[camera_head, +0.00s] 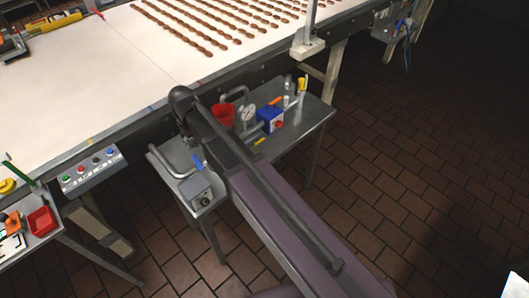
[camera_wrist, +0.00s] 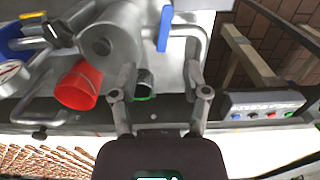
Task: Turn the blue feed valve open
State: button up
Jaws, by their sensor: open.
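The blue feed valve's handle (camera_head: 198,162) sits on a grey pipe at the left end of the metal side table. In the wrist view the blue handle (camera_wrist: 165,28) shows near the top centre, standing crosswise to the pipe beside it. My gripper (camera_wrist: 160,72) is open, with its two fingers spread and nothing held. Its fingertips are below the handle in the wrist view and apart from it. In the head view my gripper is mostly hidden by my own arm, near the valve.
A red cup (camera_head: 222,115), a gauge (camera_head: 248,113) and a blue box (camera_head: 270,115) with a red knob stand on the side table (camera_head: 310,120). A button panel (camera_head: 90,170) is at left. The white conveyor (camera_head: 120,80) carries rows of brown pieces.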

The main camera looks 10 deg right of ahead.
jog(key=s+d+f+m+b, duration=0.2)
jog(key=d+f+b, duration=0.1)
jog(key=d, duration=0.8)
jog(key=s+d+f+m+b, duration=0.2)
jog(key=d+f+b, duration=0.2)
jog(key=d, duration=0.8)
jog(key=shift+f+m+b, duration=0.2)
jog(key=shift+m+b, duration=0.2)
jog(key=shift+b, duration=0.1)
jog(key=shift+d, duration=0.1)
jog(key=s+d+m, duration=0.2)
jog(key=s+d, duration=0.2)
jog(key=d, duration=0.5)
jog(key=shift+s, duration=0.35)
jog(key=shift+d, duration=0.1)
